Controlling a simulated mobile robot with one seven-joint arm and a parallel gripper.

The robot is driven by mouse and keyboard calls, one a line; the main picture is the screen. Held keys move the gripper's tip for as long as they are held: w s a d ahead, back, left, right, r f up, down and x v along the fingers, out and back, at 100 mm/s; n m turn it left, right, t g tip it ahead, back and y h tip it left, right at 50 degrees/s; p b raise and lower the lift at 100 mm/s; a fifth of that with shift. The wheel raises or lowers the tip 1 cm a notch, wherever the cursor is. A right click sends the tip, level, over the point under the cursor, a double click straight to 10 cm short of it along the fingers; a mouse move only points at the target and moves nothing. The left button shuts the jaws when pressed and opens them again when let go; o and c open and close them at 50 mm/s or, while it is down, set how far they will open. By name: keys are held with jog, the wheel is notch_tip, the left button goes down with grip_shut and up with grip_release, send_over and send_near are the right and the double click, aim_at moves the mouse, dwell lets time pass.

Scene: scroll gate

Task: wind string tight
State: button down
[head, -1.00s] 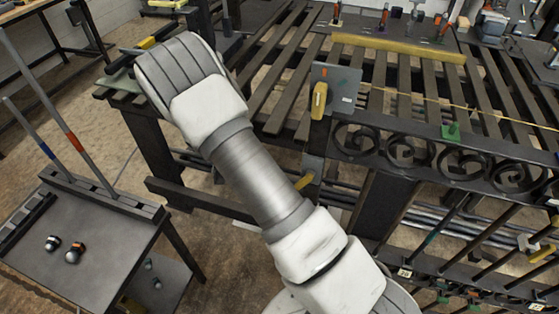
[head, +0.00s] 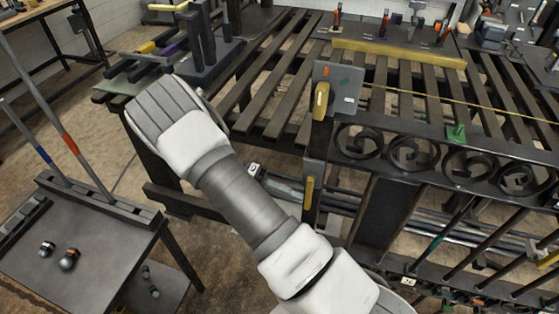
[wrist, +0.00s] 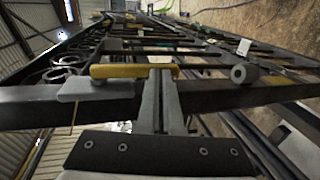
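A yellow string (head: 460,105) runs from the grey upright plate (head: 345,85) to the right, above the scroll gate (head: 420,155). A yellow block (head: 321,100) sits on the plate's lower left. A yellow bar (head: 309,190) stands upright on the post below. In the wrist view, a yellow bar (wrist: 120,71) lies crosswise beside a light grey plate (wrist: 95,89). My gripper (wrist: 162,72) has its two fingers close together, with tips at that bar's right part. I see nothing held between them; contact is unclear. My arm partly hides the lower area in the head view.
A slatted bench (head: 290,75) stands behind the gate, with a long yellow bar (head: 400,53) across it. A dark side table (head: 75,250) with tall rods is at the left. Floor shows between table and bench.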

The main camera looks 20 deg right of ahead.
jog(key=shift+s+d, duration=0.1)
dwell(0.3)
jog(key=p+v, duration=0.2)
jog(key=v, duration=1.5)
jog(key=shift+a, duration=0.3)
